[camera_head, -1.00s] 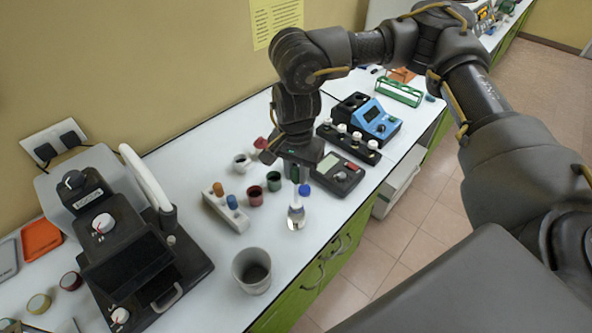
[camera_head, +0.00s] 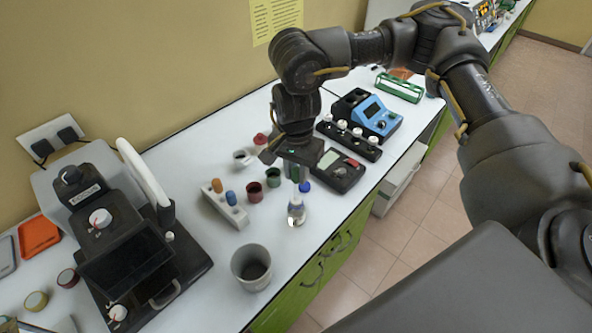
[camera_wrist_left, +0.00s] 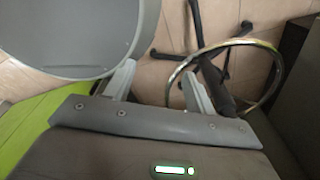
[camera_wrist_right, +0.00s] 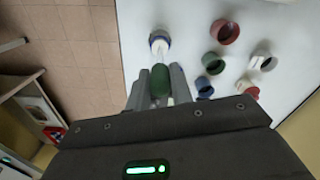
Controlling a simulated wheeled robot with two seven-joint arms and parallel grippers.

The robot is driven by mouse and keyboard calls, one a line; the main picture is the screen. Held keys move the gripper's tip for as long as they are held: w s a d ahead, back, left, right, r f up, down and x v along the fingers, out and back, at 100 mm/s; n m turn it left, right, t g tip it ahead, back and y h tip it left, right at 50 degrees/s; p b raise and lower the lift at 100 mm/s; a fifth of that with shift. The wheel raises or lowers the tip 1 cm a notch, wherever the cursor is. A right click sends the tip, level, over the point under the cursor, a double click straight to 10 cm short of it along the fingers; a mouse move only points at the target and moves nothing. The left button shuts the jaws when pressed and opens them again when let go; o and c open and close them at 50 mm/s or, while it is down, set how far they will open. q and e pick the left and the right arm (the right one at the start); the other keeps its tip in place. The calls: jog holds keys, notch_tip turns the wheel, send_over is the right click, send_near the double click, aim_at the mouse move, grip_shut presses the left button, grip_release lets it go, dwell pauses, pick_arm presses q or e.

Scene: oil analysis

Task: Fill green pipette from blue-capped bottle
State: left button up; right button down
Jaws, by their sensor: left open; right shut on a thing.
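My right gripper (camera_wrist_right: 160,85) is shut on the green pipette (camera_wrist_right: 160,82) and points down over the bench. The pipette's green bulb shows between the fingers, and a bit of it shows under the gripper in the head view (camera_head: 295,173). The clear bottle (camera_head: 296,212) stands upright just below and has some liquid in it. It also shows in the right wrist view (camera_wrist_right: 158,42), in line with the pipette. I cannot tell whether the tip is inside it. A blue cap (camera_head: 305,187) shows beside the bottle. My left gripper (camera_wrist_left: 155,85) is open and empty, away from the bench.
A rack with orange and blue tops (camera_head: 225,205), a red cup (camera_head: 254,193) and a green cup (camera_head: 273,179) stand left of the bottle. A grey beaker (camera_head: 251,268) is near the front edge. A meter (camera_head: 340,172) lies to the right. A large device (camera_head: 125,245) fills the left.

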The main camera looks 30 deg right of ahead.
jog(key=shift+f+b, duration=2.2)
jog(key=shift+f, duration=0.7)
jog(key=c, duration=1.8)
grip_release()
grip_shut()
grip_release()
jog(key=shift+o, duration=0.2)
jog(key=shift+r, duration=0.1)
jog(key=shift+r+p, duration=4)
jog(key=shift+r, duration=0.95)
